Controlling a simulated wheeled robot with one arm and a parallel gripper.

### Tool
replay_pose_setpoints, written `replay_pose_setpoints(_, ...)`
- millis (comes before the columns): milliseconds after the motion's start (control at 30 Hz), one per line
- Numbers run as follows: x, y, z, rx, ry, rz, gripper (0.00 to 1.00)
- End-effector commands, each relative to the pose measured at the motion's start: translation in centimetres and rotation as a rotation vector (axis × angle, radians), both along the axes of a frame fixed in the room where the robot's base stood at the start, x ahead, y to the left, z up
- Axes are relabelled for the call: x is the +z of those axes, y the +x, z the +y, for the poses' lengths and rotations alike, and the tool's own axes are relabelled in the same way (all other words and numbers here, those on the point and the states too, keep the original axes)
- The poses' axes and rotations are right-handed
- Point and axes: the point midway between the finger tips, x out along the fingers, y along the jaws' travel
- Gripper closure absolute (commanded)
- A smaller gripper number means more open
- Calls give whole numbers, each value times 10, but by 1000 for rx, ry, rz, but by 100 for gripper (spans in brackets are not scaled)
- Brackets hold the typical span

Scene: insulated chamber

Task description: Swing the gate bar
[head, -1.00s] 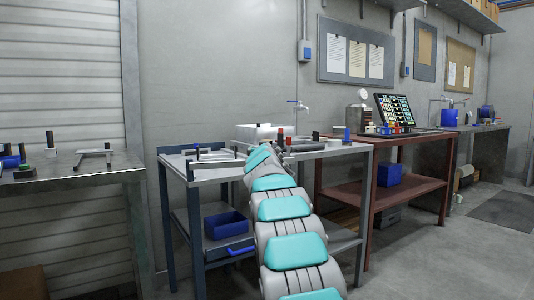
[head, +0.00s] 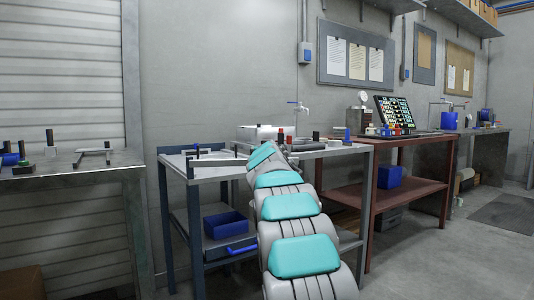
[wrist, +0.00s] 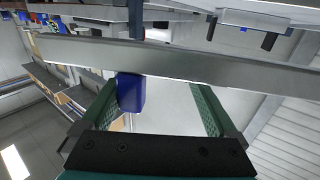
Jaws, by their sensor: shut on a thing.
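The gate bar (head: 218,163) is a long pale metal bar with dark upright pegs near it, over the left part of the grey bench top. In the wrist view the bar (wrist: 180,62) runs across the whole picture, slightly tilted, at the tips of the green fingers. My gripper (wrist: 152,88) is shut on the bar, though its fingers look well apart and the contact itself is hard to see. In the head view my own arm hides the gripper.
The bench (head: 190,172) has a blue bin (head: 226,225) on its lower shelf. A tap (head: 298,105) is on the wall behind. A red-brown table (head: 400,141) with a screen stands to the right, a metal table (head: 70,178) to the left.

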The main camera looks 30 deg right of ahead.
Motion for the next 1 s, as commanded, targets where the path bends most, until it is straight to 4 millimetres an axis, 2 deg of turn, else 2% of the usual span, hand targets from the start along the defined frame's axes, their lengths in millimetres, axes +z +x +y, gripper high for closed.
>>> replay_pose_setpoints(33, -2, 1, 9, 11, -4, 0, 43)
replay_pose_setpoints(800, 1, -48, 19, 7, -3, -4, 43)
replay_pose_setpoints(1000, 1, -52, 18, 6, -2, -2, 43)
